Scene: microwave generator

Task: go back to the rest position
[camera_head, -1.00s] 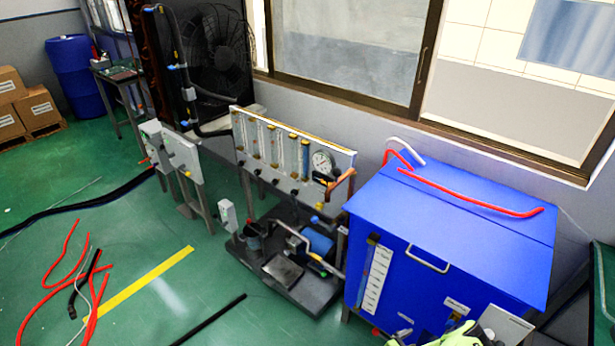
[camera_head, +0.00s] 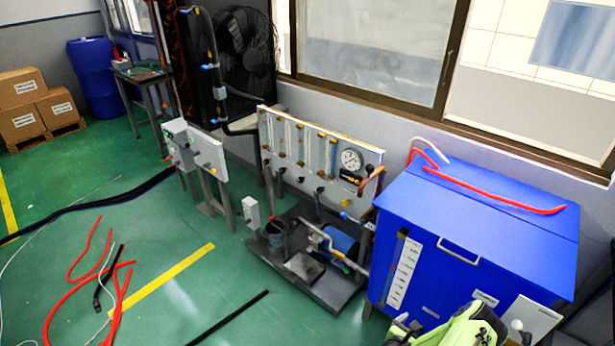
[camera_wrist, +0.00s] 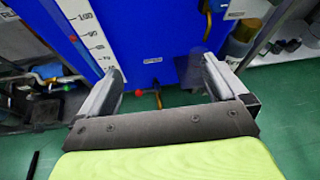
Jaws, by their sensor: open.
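My gripper (camera_wrist: 160,88) shows in the wrist view with its two fingers spread wide apart and nothing between them. It faces the front of a blue tank (camera_wrist: 150,35), near its lower edge, and I see no contact. In the head view my green and black arm (camera_head: 465,328) shows at the bottom right, in front of the blue tank (camera_head: 430,235). The fingertips are not clear in the head view.
A panel with gauge tubes (camera_head: 320,150) and a pump base (camera_head: 310,285) stand left of the tank. Red hoses (camera_head: 75,285) and a black bar (camera_head: 228,318) lie on the green floor. Cardboard boxes (camera_head: 25,115) and a blue barrel (camera_head: 95,80) stand at the back left.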

